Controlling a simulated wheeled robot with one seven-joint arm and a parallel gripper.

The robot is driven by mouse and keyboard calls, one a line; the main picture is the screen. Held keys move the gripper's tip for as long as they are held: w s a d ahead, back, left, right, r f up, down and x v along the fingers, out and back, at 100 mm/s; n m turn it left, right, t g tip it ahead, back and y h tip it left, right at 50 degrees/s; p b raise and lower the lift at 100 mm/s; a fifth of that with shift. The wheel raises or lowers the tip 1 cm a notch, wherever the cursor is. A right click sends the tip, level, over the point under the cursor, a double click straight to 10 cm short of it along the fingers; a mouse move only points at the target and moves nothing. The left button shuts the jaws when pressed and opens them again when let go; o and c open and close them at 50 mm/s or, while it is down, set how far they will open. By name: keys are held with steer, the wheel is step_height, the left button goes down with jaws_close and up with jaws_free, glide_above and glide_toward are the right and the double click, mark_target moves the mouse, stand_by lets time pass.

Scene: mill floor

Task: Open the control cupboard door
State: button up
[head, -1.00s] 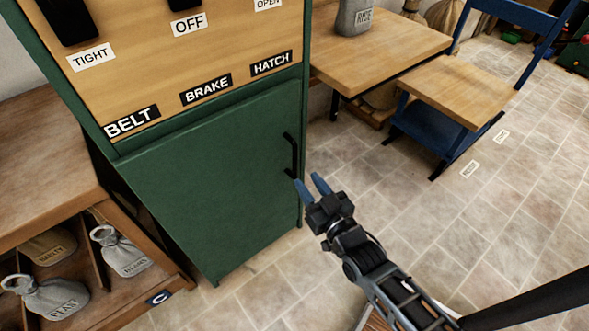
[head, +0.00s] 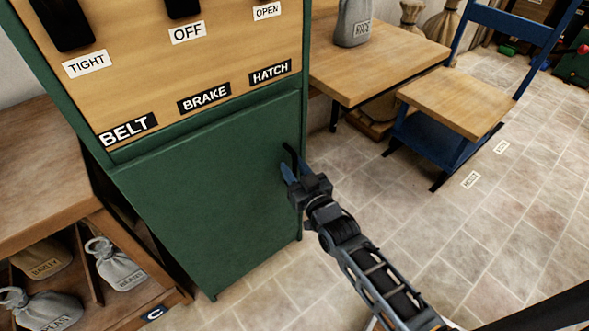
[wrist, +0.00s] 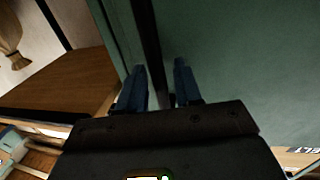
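The green control cupboard door (head: 205,205) is closed, below the wooden panel with the BELT, BRAKE and HATCH labels. Its black upright bar handle (head: 289,154) is near the door's right edge, with its lower part hidden behind my gripper. My gripper (head: 292,168) is at the handle, its blue fingers pointing at the door. In the wrist view the dark handle bar (wrist: 147,40) runs down between the two fingers, which stand apart with gaps beside the bar. The fingers do not look closed on it.
A wooden shelf unit (head: 60,185) with labelled grey sacks stands close on the left. A table (head: 385,60) with a RICE sack (head: 353,22) and a blue-framed stand (head: 455,100) are at the right. Tiled floor (head: 400,225) is clear in front of and right of the cupboard.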

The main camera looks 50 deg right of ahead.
jaws_close()
steer(key=shift+s, duration=0.2)
stand_by(0.5)
